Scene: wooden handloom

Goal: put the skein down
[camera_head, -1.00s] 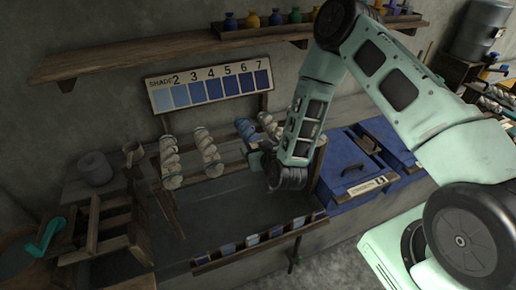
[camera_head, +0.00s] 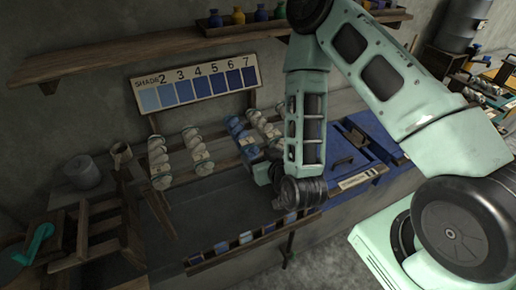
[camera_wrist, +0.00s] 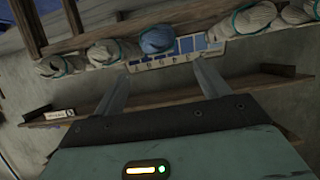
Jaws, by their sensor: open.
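A blue skein (camera_head: 243,137) hangs on the wooden rack below the shade board, among pale skeins. In the wrist view the blue skein (camera_wrist: 157,40), with a teal tie, lies beyond and between my fingertips, apart from them. My gripper (camera_wrist: 158,70) is open, its two fingers spread with nothing between them. In the head view my gripper (camera_head: 262,172) is just below and in front of the blue skein; its fingertips are hard to make out there. Pale skeins (camera_head: 158,162) (camera_head: 198,152) hang to the left, and another (camera_head: 262,124) to the right.
The numbered shade board (camera_head: 195,83) stands behind the rack. A swatch rail (camera_head: 250,238) runs along the front. Blue lidded boxes (camera_head: 345,160) are at the right. A shelf with bottles (camera_head: 200,38) is above.

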